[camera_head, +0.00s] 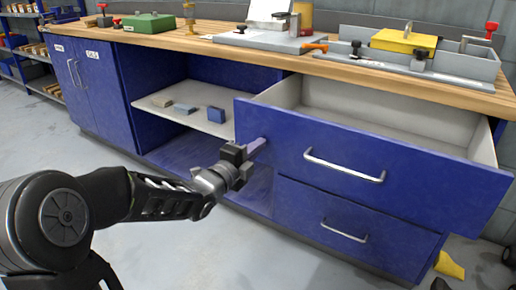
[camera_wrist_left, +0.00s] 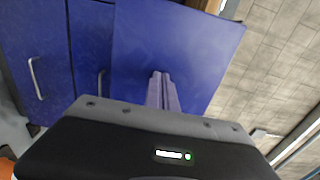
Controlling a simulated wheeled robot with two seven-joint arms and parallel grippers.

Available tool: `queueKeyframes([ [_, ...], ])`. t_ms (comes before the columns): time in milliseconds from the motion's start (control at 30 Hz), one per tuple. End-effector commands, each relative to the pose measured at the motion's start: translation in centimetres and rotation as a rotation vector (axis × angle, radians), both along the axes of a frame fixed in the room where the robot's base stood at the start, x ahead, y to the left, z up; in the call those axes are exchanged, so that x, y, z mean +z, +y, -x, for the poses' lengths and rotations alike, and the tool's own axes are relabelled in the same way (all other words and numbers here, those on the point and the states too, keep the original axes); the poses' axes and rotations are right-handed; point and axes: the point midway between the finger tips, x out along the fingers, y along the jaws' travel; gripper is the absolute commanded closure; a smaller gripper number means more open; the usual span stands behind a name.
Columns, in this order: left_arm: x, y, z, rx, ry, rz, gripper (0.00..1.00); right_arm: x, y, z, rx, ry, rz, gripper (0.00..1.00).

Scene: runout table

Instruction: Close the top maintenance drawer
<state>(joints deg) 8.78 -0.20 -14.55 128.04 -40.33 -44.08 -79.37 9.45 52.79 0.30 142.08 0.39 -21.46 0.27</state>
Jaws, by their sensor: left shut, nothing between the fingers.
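The top maintenance drawer (camera_head: 320,165) is blue with a bar handle (camera_head: 345,167) and stands pulled out, its empty grey inside (camera_head: 400,125) showing. My left gripper (camera_head: 262,143) is shut and empty at the left end of the drawer front, its fingers pointing at the face, away from the handle. In the left wrist view, the closed fingertips (camera_wrist_left: 160,76) overlap the big blue panel (camera_wrist_left: 175,40). I cannot tell if they touch it. My right gripper is not in view.
A lower drawer (camera_head: 345,230) beneath is shut. Left of the drawers is an open shelf (camera_head: 200,120) with several small blocks. A wooden worktop (camera_head: 300,58) above carries a green box (camera_head: 148,22), a yellow box (camera_head: 403,40) and fixtures. The floor in front is mostly clear.

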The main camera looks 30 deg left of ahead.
Motion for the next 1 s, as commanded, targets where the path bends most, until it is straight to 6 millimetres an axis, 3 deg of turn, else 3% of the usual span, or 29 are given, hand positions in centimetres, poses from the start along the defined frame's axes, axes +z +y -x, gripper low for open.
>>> queueKeyframes([
  [633, -0.1, -0.1, -1.2, -0.001, -0.001, 0.0, 1.0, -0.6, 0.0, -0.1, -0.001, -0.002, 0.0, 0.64],
  [767, -0.3, -0.2, -2.7, -0.001, 0.0, 0.0, 1.0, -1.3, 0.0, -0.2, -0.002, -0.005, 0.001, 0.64],
  [1000, -0.5, -0.5, -7.2, -0.002, -0.001, -0.001, 1.0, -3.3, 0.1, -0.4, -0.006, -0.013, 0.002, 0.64],
])
